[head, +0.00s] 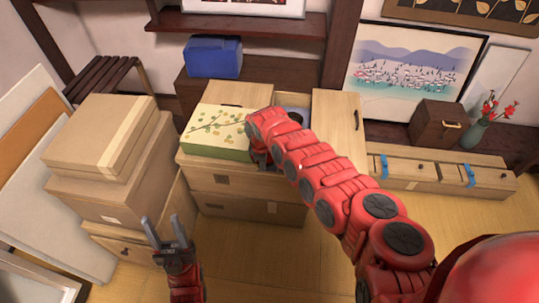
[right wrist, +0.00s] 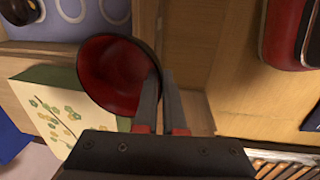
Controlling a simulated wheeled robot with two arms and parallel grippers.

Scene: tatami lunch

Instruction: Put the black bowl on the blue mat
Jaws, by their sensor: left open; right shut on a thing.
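The black bowl (right wrist: 112,76), with a red inside, is in the right wrist view. My right gripper (right wrist: 160,82) is shut on its rim, and the bowl is tilted with its inside towards the camera. In the head view my right gripper (head: 261,157) is by the green patterned box, and my red arm hides the bowl. A blue-grey mat with pale rings (right wrist: 88,12) shows at the top left of the right wrist view; part of it shows beyond my arm in the head view (head: 281,111). My left gripper (head: 164,224) is open and empty, low in front.
A green patterned box (head: 217,152) stands left of my right gripper. A dark round thing (right wrist: 18,10) is on the mat. Stacked cardboard boxes (head: 110,185) stand at left, a blue box (head: 212,57) behind. A flower vase (head: 474,133) is far right. The front floor is clear.

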